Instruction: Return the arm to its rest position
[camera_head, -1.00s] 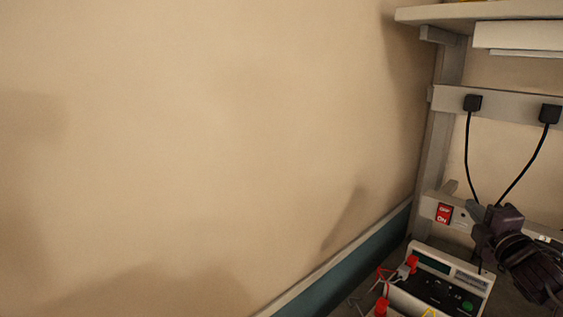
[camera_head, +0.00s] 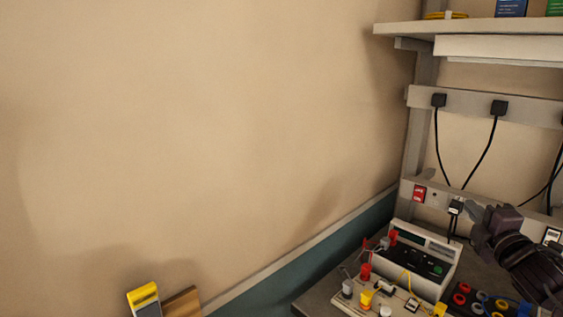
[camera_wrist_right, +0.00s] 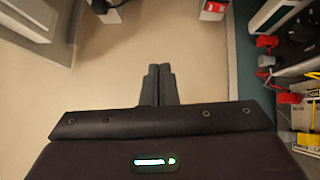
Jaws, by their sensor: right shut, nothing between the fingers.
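My right gripper (camera_head: 472,210) comes in from the right edge of the head view, raised in front of the bench's back rail. Its fingers also show in the right wrist view (camera_wrist_right: 158,84), pressed together with nothing between them. My left gripper is in neither view now.
Near my right gripper, a white bench instrument (camera_head: 425,262) stands on the dark bench, with a board of red, yellow and white parts (camera_head: 385,300) before it. A red switch (camera_head: 419,193) and black plugs (camera_head: 438,100) sit on the rails. A shelf (camera_head: 470,28) is above. Bare wall (camera_head: 200,130) fills the left.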

